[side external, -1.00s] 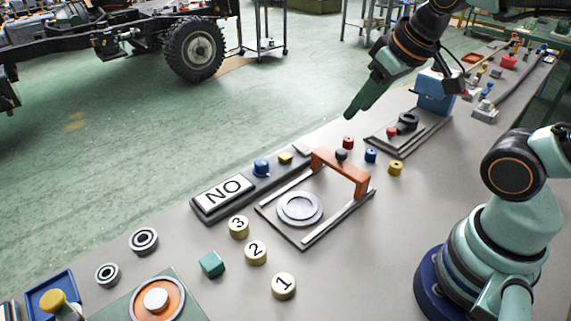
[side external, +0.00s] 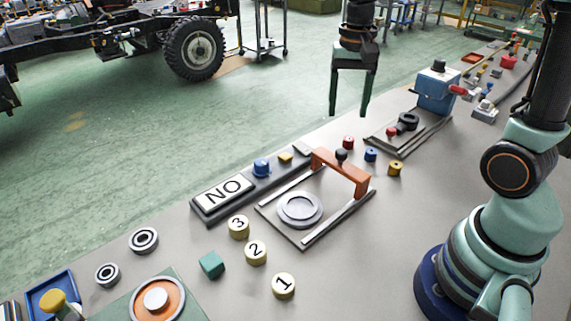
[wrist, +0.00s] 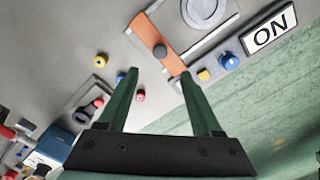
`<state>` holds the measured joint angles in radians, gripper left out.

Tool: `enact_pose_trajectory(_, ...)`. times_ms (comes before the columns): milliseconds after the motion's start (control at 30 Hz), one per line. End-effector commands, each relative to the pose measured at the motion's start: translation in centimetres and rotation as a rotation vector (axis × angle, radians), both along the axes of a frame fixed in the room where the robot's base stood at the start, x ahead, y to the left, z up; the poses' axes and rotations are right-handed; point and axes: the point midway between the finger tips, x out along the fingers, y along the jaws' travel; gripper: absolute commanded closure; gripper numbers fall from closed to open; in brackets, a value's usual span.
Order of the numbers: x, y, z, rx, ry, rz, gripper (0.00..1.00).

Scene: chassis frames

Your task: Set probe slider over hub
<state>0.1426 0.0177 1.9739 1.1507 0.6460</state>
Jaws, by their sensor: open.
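The probe slider is an orange bridge (side external: 356,174) with a dark knob (side external: 341,155) on top. It stands across the two rails at the far end of its frame (side external: 337,222). The hub, a round grey disc (side external: 300,209), lies on the base between the rails, nearer the camera and clear of the bridge. My gripper (side external: 348,114) is open and empty, pointing down, above and beyond the bridge. In the wrist view, the bridge (wrist: 150,30) and knob lie ahead of my open fingers, with the hub (wrist: 203,9) partly cut off at the top edge.
Small red (side external: 348,142), blue (side external: 371,155) and yellow (side external: 395,168) parts stand right of the bridge. Several numbered discs and a teal block (side external: 212,264) lie nearer the camera.

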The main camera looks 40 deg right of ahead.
Motion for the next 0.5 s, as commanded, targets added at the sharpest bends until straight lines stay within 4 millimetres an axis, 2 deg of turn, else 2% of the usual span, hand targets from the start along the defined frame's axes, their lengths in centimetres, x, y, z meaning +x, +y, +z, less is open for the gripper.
enact_pose_trajectory(300, -0.2, 0.0, -6.1, 0.001, 0.006, 0.002, 0.34)
enact_pose_trajectory(500, -0.1, 0.0, -9.1, 0.001, 0.004, 0.003, 0.34)
